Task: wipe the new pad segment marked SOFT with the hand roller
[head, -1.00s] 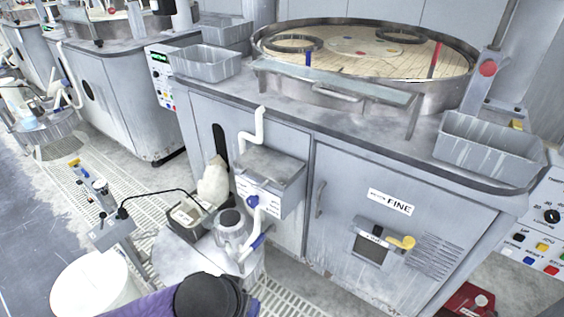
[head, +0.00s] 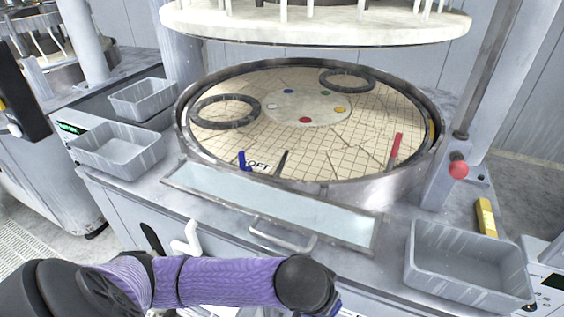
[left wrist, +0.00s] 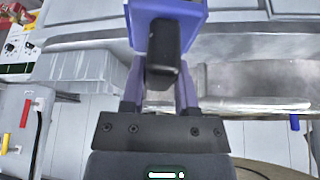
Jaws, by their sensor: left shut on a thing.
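The pad segment marked SOFT (head: 258,166) lies at the near left edge of the round tan platen (head: 330,145), between a blue upright marker (head: 243,160) and a dark one (head: 282,163). My purple left arm crosses the bottom of the head view, short of the platen; its fingertips are not visible there. In the left wrist view my left gripper (left wrist: 162,82) is shut on a dark, rounded handle (left wrist: 163,50), which I take to be the hand roller's. My right gripper is not in view.
Two dark rings (head: 225,111) lie on the platen. A framed glass shield (head: 275,202) with a handle stands before its near edge. A pale upper plate (head: 315,25) hangs above its back. Grey bins (head: 470,265) flank it; a yellow object (head: 486,217) lies at right.

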